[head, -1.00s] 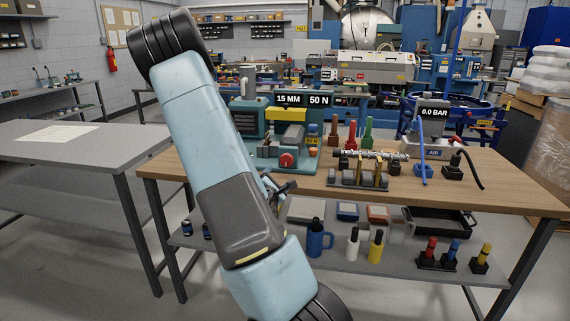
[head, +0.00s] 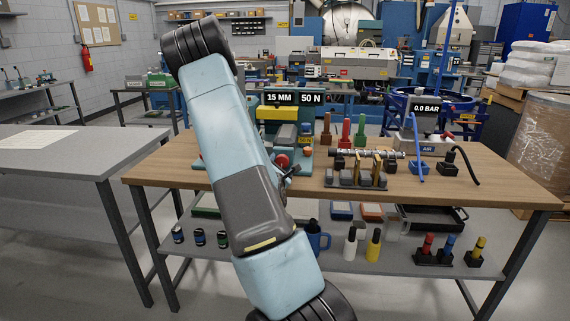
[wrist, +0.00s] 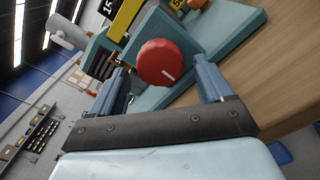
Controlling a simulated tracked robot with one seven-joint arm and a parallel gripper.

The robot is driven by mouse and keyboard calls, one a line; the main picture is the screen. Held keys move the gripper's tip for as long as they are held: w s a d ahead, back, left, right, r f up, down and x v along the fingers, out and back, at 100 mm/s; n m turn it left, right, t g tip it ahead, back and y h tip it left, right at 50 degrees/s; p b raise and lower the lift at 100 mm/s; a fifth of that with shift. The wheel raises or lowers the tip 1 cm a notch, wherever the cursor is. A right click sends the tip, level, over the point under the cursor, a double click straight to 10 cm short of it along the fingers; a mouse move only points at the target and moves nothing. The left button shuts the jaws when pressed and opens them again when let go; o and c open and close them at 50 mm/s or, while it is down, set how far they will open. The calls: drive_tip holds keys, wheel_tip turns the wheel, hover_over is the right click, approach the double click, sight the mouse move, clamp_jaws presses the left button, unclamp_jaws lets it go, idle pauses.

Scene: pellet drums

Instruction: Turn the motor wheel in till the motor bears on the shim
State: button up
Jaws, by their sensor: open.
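The teal machine (head: 306,157) stands on the wooden bench, with readouts (head: 294,98) of 15 MM and 50 N. The wheel also shows small in the head view (head: 282,161), partly behind my arm. My gripper (wrist: 163,80) is open, its two blue-grey fingers apart to the left and right of the wheel; contact cannot be told. A yellow bar (wrist: 124,18) crosses the machine above the wheel. My arm hides the machine's left part. I cannot make out the motor or shim clearly.
Right of the machine stand brown, red and green bottles (head: 344,131), a rack with a metal screw (head: 366,155) and an air box (head: 436,144) reading 0.0 BAR. The bench (head: 470,180) has free room at its right front. A grey table (head: 60,150) stands left.

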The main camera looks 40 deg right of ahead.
drive_tip(key=shift+x, duration=0.85)
